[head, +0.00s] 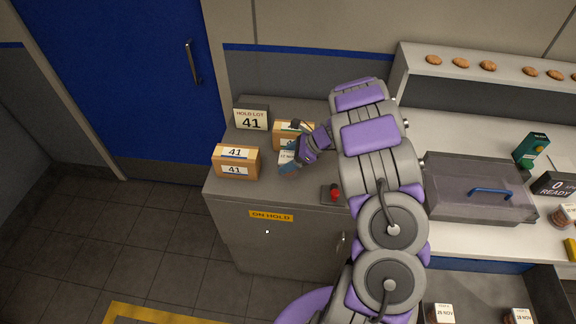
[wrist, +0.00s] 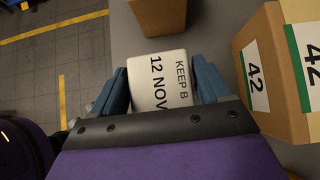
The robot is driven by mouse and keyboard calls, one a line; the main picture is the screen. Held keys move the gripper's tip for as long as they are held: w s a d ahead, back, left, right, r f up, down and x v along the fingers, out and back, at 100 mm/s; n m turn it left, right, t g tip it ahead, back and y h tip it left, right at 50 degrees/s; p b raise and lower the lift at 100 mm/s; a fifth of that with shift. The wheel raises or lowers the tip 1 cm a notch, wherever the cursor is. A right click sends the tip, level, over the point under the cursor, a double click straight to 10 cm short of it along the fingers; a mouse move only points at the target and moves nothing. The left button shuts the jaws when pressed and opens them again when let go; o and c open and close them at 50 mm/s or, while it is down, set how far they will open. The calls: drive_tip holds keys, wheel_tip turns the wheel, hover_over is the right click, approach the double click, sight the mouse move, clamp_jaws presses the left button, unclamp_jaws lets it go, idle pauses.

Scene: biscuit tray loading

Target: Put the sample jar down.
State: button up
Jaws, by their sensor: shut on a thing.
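The sample jar shows in the wrist view as a white lid (wrist: 158,80) printed "KEEP B" and "12 NOV". My gripper (wrist: 160,72) is shut on it, with one blue finger on each side. In the head view the jar's white top (head: 287,156) shows beside my gripper (head: 290,163), over the grey cabinet top (head: 228,192) marked "ON HOLD". The fingers hide the jar's sides. I cannot tell whether its base touches the surface.
A carton (head: 237,161) marked 41 stands left of the jar. Another carton (head: 288,135) stands just behind it; a carton marked 42 (wrist: 262,75) is close in the wrist view. A "HOLD LOT 41" sign (head: 251,119) stands behind. A red knob (head: 335,193) is to the right.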

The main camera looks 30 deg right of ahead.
wheel_tip(320, 180, down, 4)
drive_tip(key=shift+d+r+b, duration=0.1)
drive_tip(key=shift+r+b, duration=0.1)
drive_tip(key=shift+b, duration=0.1)
drive_tip(key=shift+f, duration=0.15)
drive_tip(key=shift+a, duration=0.35)
drive_tip(key=o, duration=0.8)
drive_tip(key=shift+d, duration=0.1)
drive_tip(key=shift+c, duration=0.2)
drive_tip(key=shift+o, duration=1.4)
drive_tip(key=shift+d+f, duration=0.1)
drive_tip(key=shift+d, duration=0.1)
drive_tip(key=shift+a, duration=0.1)
